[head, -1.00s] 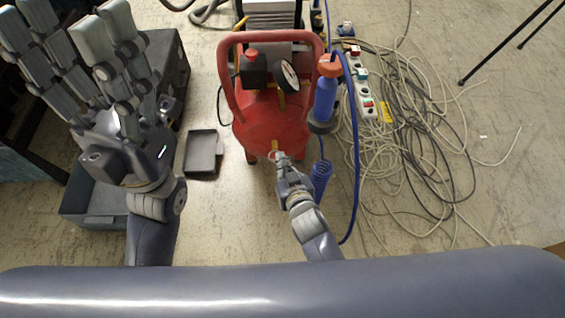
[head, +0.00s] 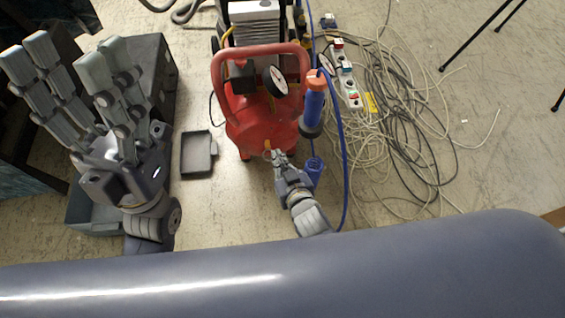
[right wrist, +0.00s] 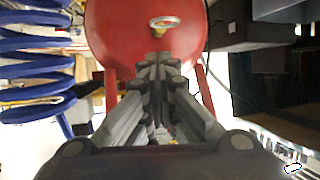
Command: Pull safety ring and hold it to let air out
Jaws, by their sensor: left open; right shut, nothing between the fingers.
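The red compressor tank (head: 262,122) stands upright on the floor, with a red handle and a round gauge (head: 276,81). A small pale safety ring (right wrist: 165,21) with a brass-coloured centre is at the tank's end in the right wrist view. It shows small and faint in the head view (head: 267,154). My right gripper (right wrist: 158,60) is shut and empty, its tips just short of the ring in the picture; I cannot tell whether they touch it. It also shows in the head view (head: 277,156). My left gripper (head: 68,62) is open and empty, raised at the left, away from the tank.
A blue coiled hose (right wrist: 35,75) hangs close beside my right gripper, below a blue and orange bottle-like part (head: 314,100). Tangled cables (head: 400,135) and a power strip (head: 349,85) lie right. A dark tray (head: 197,154) lies left of the tank.

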